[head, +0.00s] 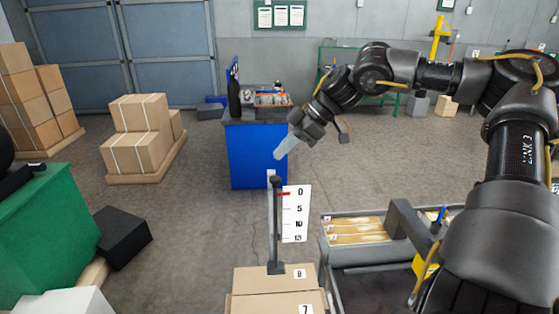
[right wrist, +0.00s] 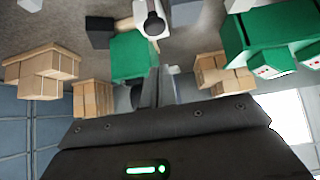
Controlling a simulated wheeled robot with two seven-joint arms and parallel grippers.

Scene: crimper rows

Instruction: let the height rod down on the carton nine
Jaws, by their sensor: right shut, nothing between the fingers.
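The height rod (head: 274,225) is a dark upright rod with a round black knob on top and a flat foot. Beside it is a white scale plate (head: 295,215) marked 0, 5, 10, 15, with a red mark near the 0. The foot appears over a carton (head: 249,279) whose small label looks like 8; contact is unclear. A carton labelled 7 (head: 275,303) is nearer. I cannot make out a nine. My right gripper (head: 280,154) is shut and empty, above and apart from the knob, which also shows in the right wrist view (right wrist: 155,25). My left gripper is out of view.
A blue cabinet (head: 257,155) with a cluttered top stands behind the rod. A tray of cartons (head: 357,230) in a frame is at right. A green box (head: 45,230) and a black box (head: 122,237) are at left. Floor between is clear.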

